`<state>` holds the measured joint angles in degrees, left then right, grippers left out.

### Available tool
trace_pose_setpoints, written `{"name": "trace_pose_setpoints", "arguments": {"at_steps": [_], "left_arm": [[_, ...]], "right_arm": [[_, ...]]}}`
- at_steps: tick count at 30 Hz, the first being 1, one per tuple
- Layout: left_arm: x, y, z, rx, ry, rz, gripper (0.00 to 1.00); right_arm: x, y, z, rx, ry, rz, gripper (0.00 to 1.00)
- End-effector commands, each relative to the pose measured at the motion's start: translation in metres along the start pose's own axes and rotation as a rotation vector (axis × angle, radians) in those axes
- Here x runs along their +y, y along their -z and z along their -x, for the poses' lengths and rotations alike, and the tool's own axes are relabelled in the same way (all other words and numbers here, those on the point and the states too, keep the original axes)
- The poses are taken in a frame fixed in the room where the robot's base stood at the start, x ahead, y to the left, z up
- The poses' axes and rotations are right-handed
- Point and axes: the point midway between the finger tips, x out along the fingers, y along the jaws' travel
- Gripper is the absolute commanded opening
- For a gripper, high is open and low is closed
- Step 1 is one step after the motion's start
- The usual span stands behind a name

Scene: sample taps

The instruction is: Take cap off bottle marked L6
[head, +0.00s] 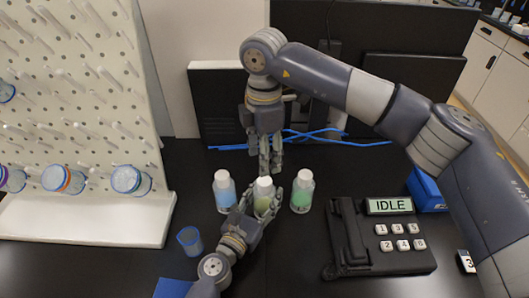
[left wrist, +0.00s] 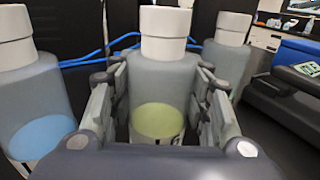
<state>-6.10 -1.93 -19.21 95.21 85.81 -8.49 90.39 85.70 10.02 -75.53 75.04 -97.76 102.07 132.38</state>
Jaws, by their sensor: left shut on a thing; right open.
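Three white-capped bottles stand in a row on the black bench: one with blue liquid (head: 224,192), a middle one with yellow-green liquid (head: 263,199) and one with green liquid (head: 302,193). No marking reads clearly as L6. My left gripper (head: 262,208) is shut around the body of the middle bottle; in the left wrist view its fingers flank this upright bottle (left wrist: 160,85). The middle bottle's cap (left wrist: 164,28) is on. My right gripper (head: 271,165) is open, pointing down just behind and above that cap (head: 264,182), with nothing in it.
A white pegboard rack (head: 90,215) with several bottles stands at the left. A small blue-tinted cup (head: 190,240) sits front left. A dark device with an IDLE display (head: 389,206) and number keys is at the right. Blue cables (head: 340,143) lie behind.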

Motion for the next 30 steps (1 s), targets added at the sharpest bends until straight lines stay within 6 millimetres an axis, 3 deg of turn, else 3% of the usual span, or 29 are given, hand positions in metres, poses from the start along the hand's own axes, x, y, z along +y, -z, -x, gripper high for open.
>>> {"name": "trace_pose_setpoints", "arguments": {"at_steps": [6, 14, 30], "left_arm": [[0.0, 0.001, 0.0, 0.001, 0.0, 0.0, 0.0], [0.0, 0.001, 0.0, 0.001, 0.0, 0.0, 0.0], [0.0, 0.001, 0.0, 0.001, 0.0, 0.0, 0.0]], "right_arm": [[0.0, 0.0, 0.0, 0.0, 0.0, -0.259, 0.49], [0.0, -0.001, -0.005, -0.001, 0.001, -0.373, 0.49], [0.0, -0.001, -0.075, 0.0, 0.002, -0.373, 0.49]]}}
